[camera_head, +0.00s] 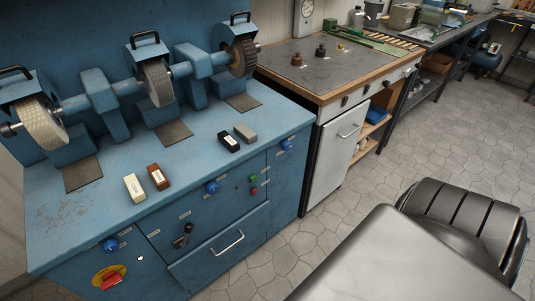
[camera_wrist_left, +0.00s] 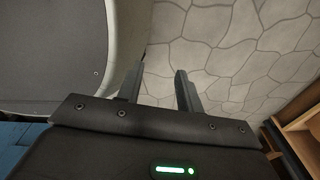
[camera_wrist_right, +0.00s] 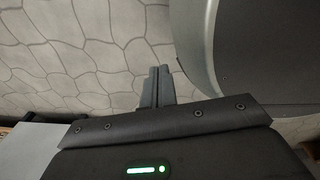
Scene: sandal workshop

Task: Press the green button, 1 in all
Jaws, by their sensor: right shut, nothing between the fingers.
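The green button (camera_head: 253,178) is a small round button on the front panel of the blue grinding bench, just above a red button (camera_head: 254,191). In the head view no gripper is near it. My left gripper (camera_wrist_left: 160,78) shows in the left wrist view with its fingers apart, empty, above the stone floor. My right gripper (camera_wrist_right: 156,72) shows in the right wrist view with its fingers together, nothing between them, also over the floor. Neither wrist view shows the green button.
The blue bench (camera_head: 215,155) carries several grinding wheels and small blocks. Blue knobs (camera_head: 212,187), a lever (camera_head: 182,238) and a drawer handle (camera_head: 228,243) are on its front. A wooden-topped cabinet (camera_head: 330,75) stands to its right. The floor (camera_head: 440,120) before it is clear.

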